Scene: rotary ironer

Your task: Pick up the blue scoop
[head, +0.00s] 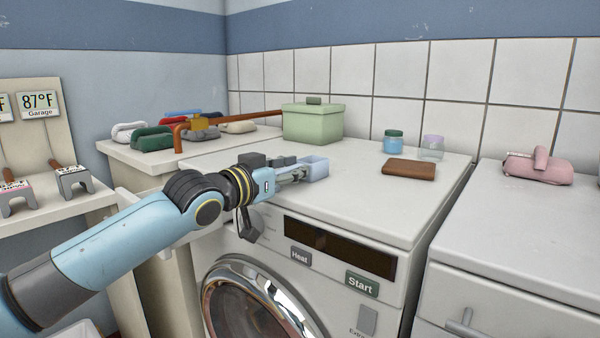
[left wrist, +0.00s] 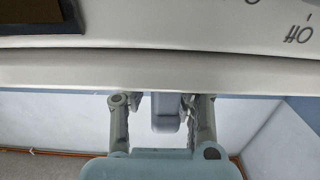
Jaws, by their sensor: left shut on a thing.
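The blue scoop (head: 316,168) is a small pale-blue, open-topped box at the front left of the white machine's top in the head view. My left gripper (head: 300,174) reaches it from the left and is shut on it. In the left wrist view the scoop (left wrist: 166,112) shows as a blue-grey block between the two fingers of my left gripper (left wrist: 161,106). Its handle is mostly hidden by the fingers. I cannot tell whether the scoop touches the machine top. My right gripper is not in view.
A green lidded box (head: 313,125), two jars (head: 393,143) (head: 432,149) and a brown block (head: 409,170) stand further back on the machine top. A pink bundle (head: 538,169) lies on the right-hand unit. Several coloured rolls (head: 153,138) lie at the left. The front right of the top is clear.

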